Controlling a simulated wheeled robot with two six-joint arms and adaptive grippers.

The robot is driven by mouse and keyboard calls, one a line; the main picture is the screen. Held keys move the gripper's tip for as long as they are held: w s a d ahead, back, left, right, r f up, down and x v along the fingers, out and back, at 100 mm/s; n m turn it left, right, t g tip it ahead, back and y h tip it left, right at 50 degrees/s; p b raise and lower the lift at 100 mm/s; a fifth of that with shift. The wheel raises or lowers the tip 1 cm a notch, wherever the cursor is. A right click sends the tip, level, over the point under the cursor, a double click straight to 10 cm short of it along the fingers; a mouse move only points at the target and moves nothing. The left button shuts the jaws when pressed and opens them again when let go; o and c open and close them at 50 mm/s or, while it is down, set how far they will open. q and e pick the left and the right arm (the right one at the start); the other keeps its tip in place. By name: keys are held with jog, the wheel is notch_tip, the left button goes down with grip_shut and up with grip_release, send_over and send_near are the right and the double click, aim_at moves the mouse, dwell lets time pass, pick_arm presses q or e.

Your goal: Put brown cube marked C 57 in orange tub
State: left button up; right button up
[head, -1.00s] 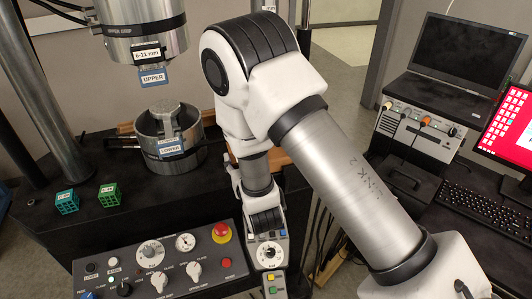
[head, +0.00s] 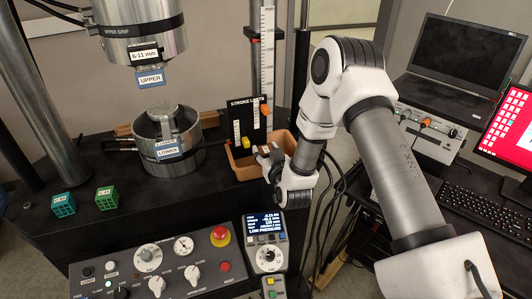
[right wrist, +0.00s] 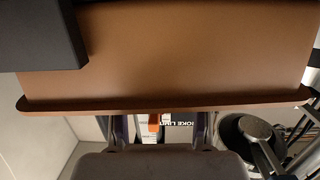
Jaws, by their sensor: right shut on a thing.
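The orange tub (head: 240,168) stands on the black bench, to the right of the lower grip. My right gripper (head: 268,158) reaches over the tub's right part, shut on a small brown cube (head: 264,149) with a pale label. I cannot read its marking at this size, and the fingers partly cover it. In the right wrist view the tub's brown-orange wall (right wrist: 190,55) fills the upper part. Its rim hides the fingertips and the cube there. I cannot tell whether the cube touches the tub's floor. My left gripper is not in view.
Two other cubes, teal (head: 63,204) and green (head: 106,197), sit at the bench's left. The lower grip (head: 168,135) is left of the tub, the stroke limits board (head: 245,118) behind it. A control panel (head: 150,265) and handset (head: 266,240) are in front.

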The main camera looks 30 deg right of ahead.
jog(key=shift+s+f+b, duration=0.25)
jog(key=shift+f+b, duration=0.3)
jog(key=o, duration=1)
jog(key=shift+a+f, duration=0.1)
jog(key=shift+o, duration=0.2)
jog(key=shift+s+a, duration=0.1)
jog(key=shift+r+p, duration=0.55)
jog(key=shift+p, duration=0.05)
jog(key=b+v, duration=0.3)
jog(key=v, duration=0.8)
jog(key=shift+s, duration=0.15)
